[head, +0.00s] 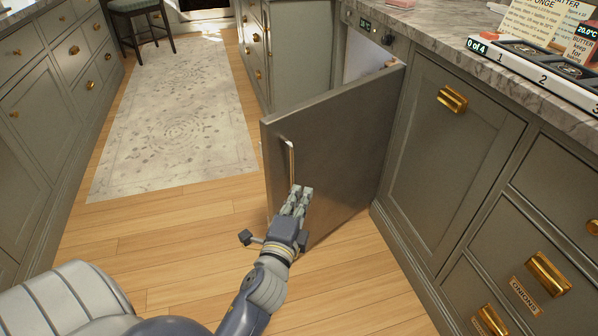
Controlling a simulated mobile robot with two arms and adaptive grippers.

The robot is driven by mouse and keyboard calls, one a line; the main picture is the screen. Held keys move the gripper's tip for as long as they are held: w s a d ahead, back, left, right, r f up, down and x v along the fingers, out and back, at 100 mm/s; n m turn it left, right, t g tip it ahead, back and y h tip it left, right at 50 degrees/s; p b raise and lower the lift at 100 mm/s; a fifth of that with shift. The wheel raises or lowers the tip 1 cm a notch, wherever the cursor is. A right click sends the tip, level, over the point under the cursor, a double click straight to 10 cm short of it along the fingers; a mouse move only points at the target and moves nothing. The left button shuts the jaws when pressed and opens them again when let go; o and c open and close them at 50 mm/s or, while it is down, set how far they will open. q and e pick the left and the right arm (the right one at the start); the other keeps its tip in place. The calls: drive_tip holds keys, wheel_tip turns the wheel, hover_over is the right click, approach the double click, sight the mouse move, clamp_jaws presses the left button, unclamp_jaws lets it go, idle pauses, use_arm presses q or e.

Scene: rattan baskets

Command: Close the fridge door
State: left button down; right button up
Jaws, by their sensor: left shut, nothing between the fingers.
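The fridge door (338,140) is a flat grey metal panel that stands open, swung out from the cabinet row on the right. Its handle (290,165) is a thin upright bar near the door's free edge. A strip of the pale fridge interior (364,58) shows behind the door's top edge. My left gripper (301,190) is shut and empty. It is in front of the door's outer face, close to the lower end of the handle; I cannot tell whether it touches. My right gripper is not in view.
Grey-green cabinets (445,165) with brass pulls stand right of the door under a marble counter (440,25). A patterned rug (175,120) lies on the wood floor to the left. A stool (138,15) stands at the back. Floor around the door is clear.

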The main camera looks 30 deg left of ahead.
use_arm(q)
drive_tip(key=w+a, duration=0.5)
drive_tip(key=w, duration=0.2)
drive_tip(key=shift+a, duration=0.1)
idle(0.4)
